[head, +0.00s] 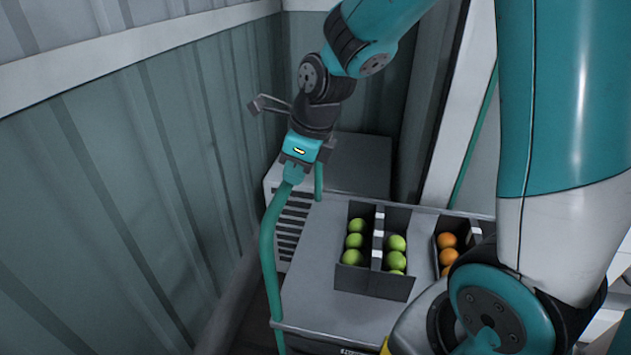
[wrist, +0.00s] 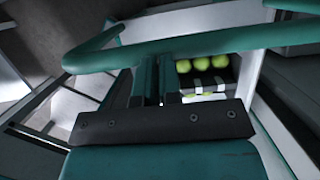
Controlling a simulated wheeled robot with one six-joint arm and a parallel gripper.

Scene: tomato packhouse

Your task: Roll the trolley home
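The trolley (head: 335,312) has a grey top and a teal tube handle (head: 268,250) along its left side. The handle also crosses the wrist view (wrist: 240,42). My gripper (head: 295,172) is at the far end of the handle. In the wrist view, its two teal fingers (wrist: 156,75) are close together and meet the tube; they look shut on it, though the tube hides their tips. A dark box (head: 373,283) of green tomatoes (head: 355,241) stands on the trolley, beside a box of orange tomatoes (head: 447,256) partly hidden by my arm.
A ribbed grey-green wall (head: 130,190) runs close along the left. A grey cabinet with a slotted side (head: 293,225) stands at the trolley's far end, near the corner. A pale upright frame (head: 450,110) stands behind on the right.

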